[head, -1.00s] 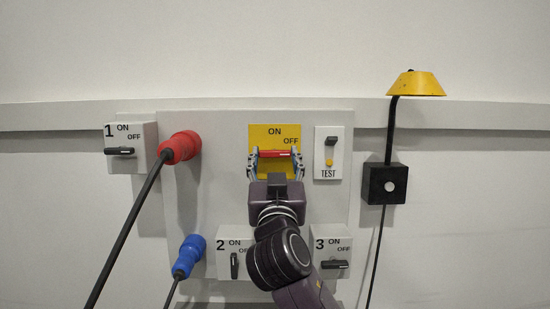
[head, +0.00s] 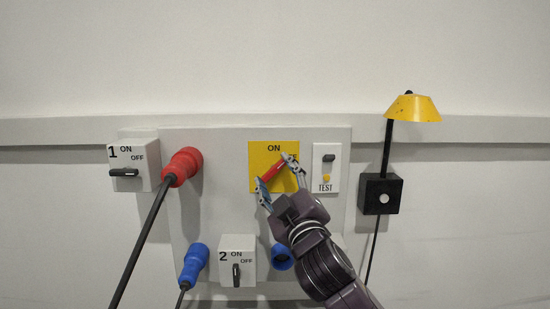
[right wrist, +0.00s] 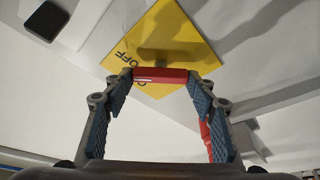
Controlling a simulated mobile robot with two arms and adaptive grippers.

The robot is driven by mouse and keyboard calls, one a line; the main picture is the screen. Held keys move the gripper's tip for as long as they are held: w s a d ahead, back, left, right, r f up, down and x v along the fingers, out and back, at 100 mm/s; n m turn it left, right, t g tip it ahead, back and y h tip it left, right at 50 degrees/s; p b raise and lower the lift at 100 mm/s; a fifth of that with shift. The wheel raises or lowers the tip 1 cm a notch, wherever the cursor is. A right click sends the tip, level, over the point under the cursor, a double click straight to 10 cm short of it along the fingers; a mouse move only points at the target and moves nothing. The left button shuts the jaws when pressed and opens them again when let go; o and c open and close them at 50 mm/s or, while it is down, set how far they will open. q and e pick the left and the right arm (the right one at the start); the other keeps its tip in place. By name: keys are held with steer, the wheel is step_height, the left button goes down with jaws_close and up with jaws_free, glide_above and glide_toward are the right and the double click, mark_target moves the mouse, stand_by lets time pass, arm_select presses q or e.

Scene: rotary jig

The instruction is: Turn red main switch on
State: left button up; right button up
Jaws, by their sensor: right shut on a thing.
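The red main switch handle (head: 273,171) sits on a yellow plate (head: 257,152) marked ON at the top and OFF at the right. The handle lies diagonally, its right end raised, between the two marks. My right gripper (head: 278,175) is shut on the handle, one finger at each end, and partly covers the OFF mark. In the right wrist view the red handle (right wrist: 160,75) spans between the fingertips, with the yellow plate (right wrist: 180,30) behind it. My left gripper is not in view.
Switch box 1 (head: 150,160) and a red plug (head: 183,165) are at left. Switch box 2 (head: 238,250) and blue plug (head: 195,258) are below. A TEST panel (head: 325,170) is close at right. A yellow lamp (head: 413,108) stands farther right. My arm hides box 3.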

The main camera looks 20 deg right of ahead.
steer(key=n+p, duration=0.2)
steer(key=n+g+y+p, duration=0.1)
steer(key=n+p, duration=0.1)
steer(key=p, duration=0.1)
steer(key=n+p, duration=0.2)
steer(key=shift+r+n+g+y+p, duration=0.3)
steer(key=shift+r+g+p, duration=0.05)
steer(key=shift+g+p, duration=0.05)
steer(key=shift+f+n+g+p, duration=0.1)
steer(key=shift+n+g+p, duration=0.35)
steer(key=shift+n, duration=0.25)
steer(key=shift+f+n+g+y+p, duration=0.15)
steer(key=shift+n+g+y+p, duration=0.2)
steer(key=shift+n, duration=0.65)
steer(key=shift+f, duration=0.1)
steer(key=o, duration=1.2)
steer(key=shift+c, duration=0.2)
steer(key=shift+s, duration=0.1)
steer(key=s+d, duration=0.1)
steer(key=s, duration=1.1)
steer(key=shift+d, duration=0.15)
